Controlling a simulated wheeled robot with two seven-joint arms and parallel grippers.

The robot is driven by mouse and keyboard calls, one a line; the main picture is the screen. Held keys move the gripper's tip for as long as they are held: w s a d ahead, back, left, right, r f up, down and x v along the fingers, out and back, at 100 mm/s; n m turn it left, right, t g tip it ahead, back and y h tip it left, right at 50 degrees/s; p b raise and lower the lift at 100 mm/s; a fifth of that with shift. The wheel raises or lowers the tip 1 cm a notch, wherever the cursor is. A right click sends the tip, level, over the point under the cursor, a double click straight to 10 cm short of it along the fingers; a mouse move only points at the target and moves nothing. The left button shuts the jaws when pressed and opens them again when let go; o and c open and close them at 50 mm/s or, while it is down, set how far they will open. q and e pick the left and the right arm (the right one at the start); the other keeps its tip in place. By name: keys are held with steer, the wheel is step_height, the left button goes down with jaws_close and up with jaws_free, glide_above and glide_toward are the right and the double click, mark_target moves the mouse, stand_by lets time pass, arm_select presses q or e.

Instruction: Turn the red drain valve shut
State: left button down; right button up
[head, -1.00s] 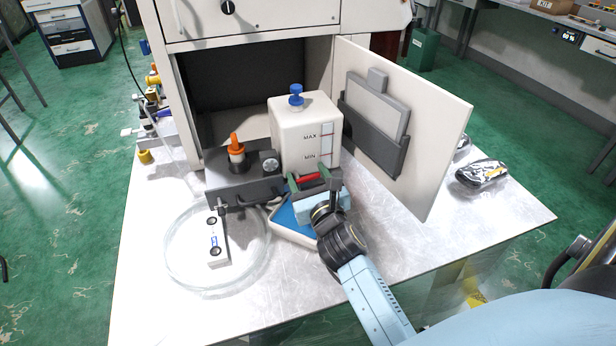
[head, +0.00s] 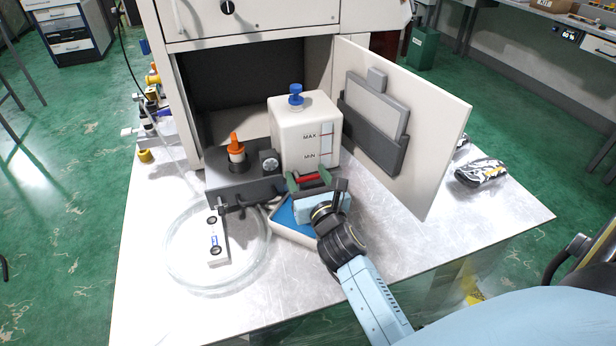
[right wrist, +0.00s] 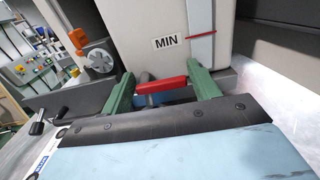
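The red drain valve handle (head: 309,176) sits low at the front of the white tank (head: 303,135), below the MIN mark. It lies nearly level across the picture and also shows in the right wrist view (right wrist: 160,86). My right gripper (head: 309,181) is at the valve, its green fingers (right wrist: 163,88) spread wide, one by each end of the red handle. I cannot tell whether either finger touches it. The rest of the valve body is mostly hidden behind the gripper. My left gripper is not in view.
A grey block (head: 240,190) with an orange-topped part stands left of the tank. A round clear dish (head: 176,268) holds a white level-like piece (head: 214,242). A blue-lined tray (head: 283,230) lies under my gripper. The open cabinet door (head: 440,130) stands close on the right.

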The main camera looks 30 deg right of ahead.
steer(key=v, duration=1.2)
steer(key=shift+s+a, duration=0.1)
steer(key=shift+s, duration=0.2)
steer(key=shift+s+a, duration=0.1)
steer(key=shift+s, duration=0.25)
